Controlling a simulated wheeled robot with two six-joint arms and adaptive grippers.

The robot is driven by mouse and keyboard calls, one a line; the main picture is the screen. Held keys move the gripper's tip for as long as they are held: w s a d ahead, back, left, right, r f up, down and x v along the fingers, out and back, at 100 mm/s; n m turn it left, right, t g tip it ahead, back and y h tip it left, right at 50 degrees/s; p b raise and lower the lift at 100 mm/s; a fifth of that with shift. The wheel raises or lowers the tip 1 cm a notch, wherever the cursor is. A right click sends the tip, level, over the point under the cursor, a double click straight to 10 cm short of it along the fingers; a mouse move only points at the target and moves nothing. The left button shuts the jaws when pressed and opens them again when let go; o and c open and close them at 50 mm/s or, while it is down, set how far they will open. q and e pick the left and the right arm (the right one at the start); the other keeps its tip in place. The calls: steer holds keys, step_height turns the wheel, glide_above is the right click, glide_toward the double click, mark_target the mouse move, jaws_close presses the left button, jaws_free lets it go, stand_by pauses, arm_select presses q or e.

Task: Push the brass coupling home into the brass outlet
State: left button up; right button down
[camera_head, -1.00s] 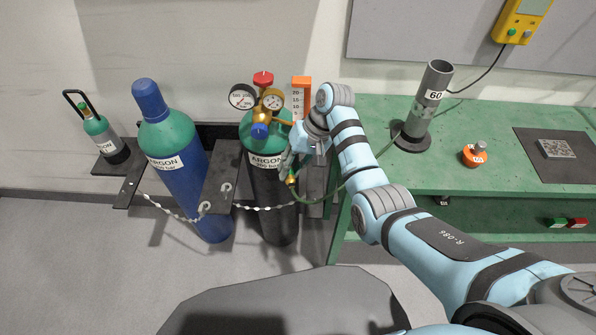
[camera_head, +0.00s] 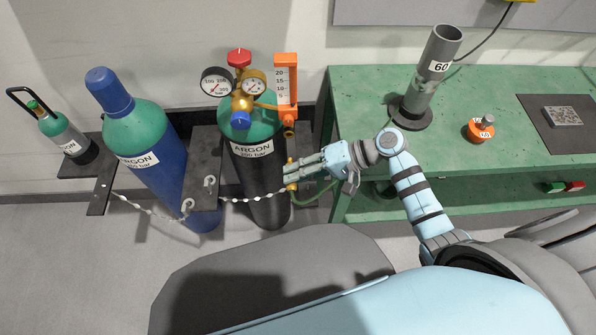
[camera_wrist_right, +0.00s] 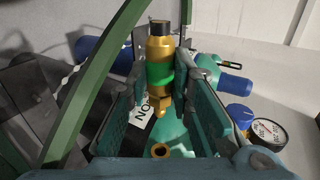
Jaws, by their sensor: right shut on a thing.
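The brass coupling (camera_wrist_right: 159,52) has a green band and a black end with a green hose. In the right wrist view it stands between the fingers of my right gripper (camera_wrist_right: 163,75), which is shut on it. Its narrow tip points toward the brass outlet (camera_wrist_right: 160,151), an open ring, with a clear gap between. In the head view my right gripper (camera_head: 297,170) reaches left, and the coupling (camera_head: 291,186) shows partly behind the fingers. The outlet (camera_head: 288,132) hangs below the orange flowmeter (camera_head: 286,85), above the gripper. My left gripper is out of view.
The regulator with two gauges (camera_head: 243,87) tops the black argon cylinder (camera_head: 262,185). A blue cylinder (camera_head: 155,165) stands left, with a chain (camera_head: 245,200) across. The green bench (camera_head: 365,110) is close on the right. The green hose (camera_head: 318,196) loops below the gripper.

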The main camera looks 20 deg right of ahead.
steer(key=w+b, duration=0.1)
steer(key=w, duration=0.1)
steer(key=w+d+b, duration=0.1)
steer(key=w+b, duration=0.1)
steer(key=w, duration=0.1)
steer(key=shift+w+d, duration=0.15)
steer(key=shift+w, duration=0.05)
stand_by(0.4)
steer(key=shift+p, duration=0.45)
stand_by(0.8)
